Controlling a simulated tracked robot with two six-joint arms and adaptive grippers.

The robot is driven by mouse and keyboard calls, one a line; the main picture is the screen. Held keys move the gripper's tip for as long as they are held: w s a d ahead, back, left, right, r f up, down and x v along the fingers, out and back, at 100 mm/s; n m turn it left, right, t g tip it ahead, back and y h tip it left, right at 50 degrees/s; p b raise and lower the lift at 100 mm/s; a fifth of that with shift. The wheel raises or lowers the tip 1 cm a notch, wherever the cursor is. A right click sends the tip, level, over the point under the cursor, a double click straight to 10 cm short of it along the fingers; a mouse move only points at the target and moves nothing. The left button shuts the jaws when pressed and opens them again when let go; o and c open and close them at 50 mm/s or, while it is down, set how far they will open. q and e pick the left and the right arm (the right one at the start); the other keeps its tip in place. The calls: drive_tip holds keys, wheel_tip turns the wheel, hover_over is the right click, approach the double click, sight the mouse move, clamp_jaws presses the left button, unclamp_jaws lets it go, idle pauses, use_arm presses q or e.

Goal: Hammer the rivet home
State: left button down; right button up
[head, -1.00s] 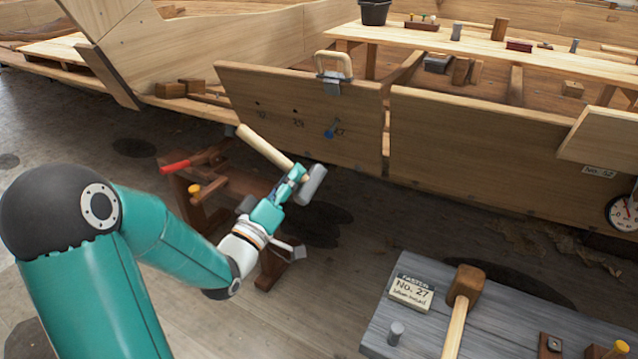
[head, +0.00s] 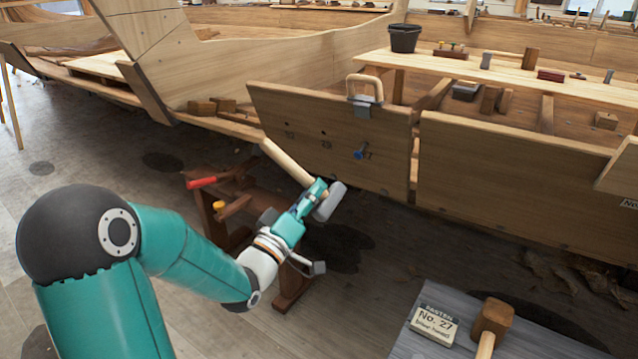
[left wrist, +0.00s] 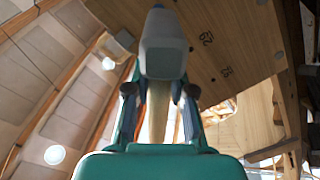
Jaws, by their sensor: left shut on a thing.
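A blue-headed rivet (head: 361,152) sticks out of the near face of a wooden hull plank (head: 300,112), beside a small mark. My left gripper (head: 314,195) is shut on a hammer with a pale wooden handle (head: 288,160) and a grey head (head: 331,201). The hammer head is below and slightly left of the rivet in the head view, apart from it. In the left wrist view the hammer head (left wrist: 163,45) rises beyond my fingers (left wrist: 159,97), in front of the plank. My right gripper is out of view.
A clamp with a wooden handle (head: 364,94) sits on the plank's top edge. A brown stand with a red handle (head: 201,183) is behind my left arm. A grey bench (head: 405,349) at lower right carries a mallet (head: 491,320) and a No. 27 card (head: 433,324).

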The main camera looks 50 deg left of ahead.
use_arm(q)
drive_tip(key=shift+s+d, duration=0.15)
drive_tip(key=shift+s, duration=0.4)
drive_tip(key=shift+r+b, duration=0.1)
drive_tip(key=shift+b, duration=0.2)
idle(0.4)
drive_tip(key=r+x, duration=0.1)
drive_tip(key=x, duration=0.8)
drive_tip(key=v, duration=0.9)
drive_tip(key=shift+f, duration=0.45)
